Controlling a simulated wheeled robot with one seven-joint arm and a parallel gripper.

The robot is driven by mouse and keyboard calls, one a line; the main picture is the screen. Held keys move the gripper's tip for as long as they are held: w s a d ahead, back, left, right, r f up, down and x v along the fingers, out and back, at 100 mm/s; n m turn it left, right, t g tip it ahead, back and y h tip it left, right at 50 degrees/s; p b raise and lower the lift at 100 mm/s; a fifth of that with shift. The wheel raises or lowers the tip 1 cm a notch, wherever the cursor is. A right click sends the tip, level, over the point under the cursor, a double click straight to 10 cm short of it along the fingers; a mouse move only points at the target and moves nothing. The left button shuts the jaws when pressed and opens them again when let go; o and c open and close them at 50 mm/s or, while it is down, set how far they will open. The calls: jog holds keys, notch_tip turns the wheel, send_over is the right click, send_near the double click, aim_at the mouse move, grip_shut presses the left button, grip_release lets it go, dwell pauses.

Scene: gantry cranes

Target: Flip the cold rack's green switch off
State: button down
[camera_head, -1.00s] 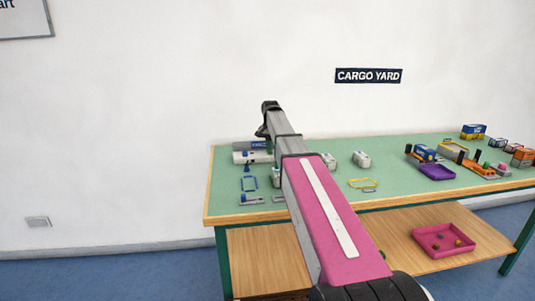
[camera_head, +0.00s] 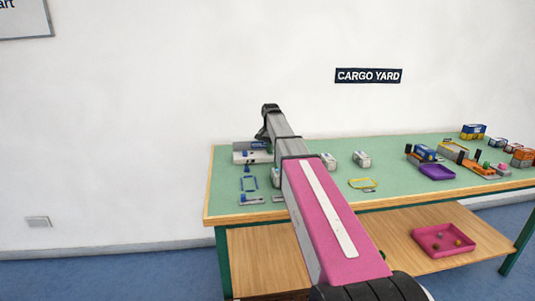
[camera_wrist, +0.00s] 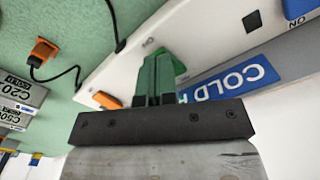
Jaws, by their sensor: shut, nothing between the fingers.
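The cold rack (camera_wrist: 105,78) fills the wrist view as a white panel with a blue COLD sign (camera_wrist: 236,80) along its far side. In the head view the rack (camera_head: 240,157) stands at the back left of the table, partly behind my arm. My gripper (camera_wrist: 158,60) is shut and empty, its fingers over the panel. A bright green piece, seemingly the green switch (camera_wrist: 179,66), shows just beside and behind the fingertips and is mostly hidden by them. I cannot tell whether they touch or which way the switch sits.
An orange plug (camera_wrist: 43,49) with a black cable lies on the green tabletop beside the rack. A second orange piece (camera_wrist: 107,100) is at the panel's edge near the gripper. White containers (camera_head: 361,159) and a yellow frame (camera_head: 362,183) stand right of my arm. Bare tabletop lies between them.

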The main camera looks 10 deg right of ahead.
jog(key=shift+f, duration=0.25)
jog(key=shift+r, duration=3.5)
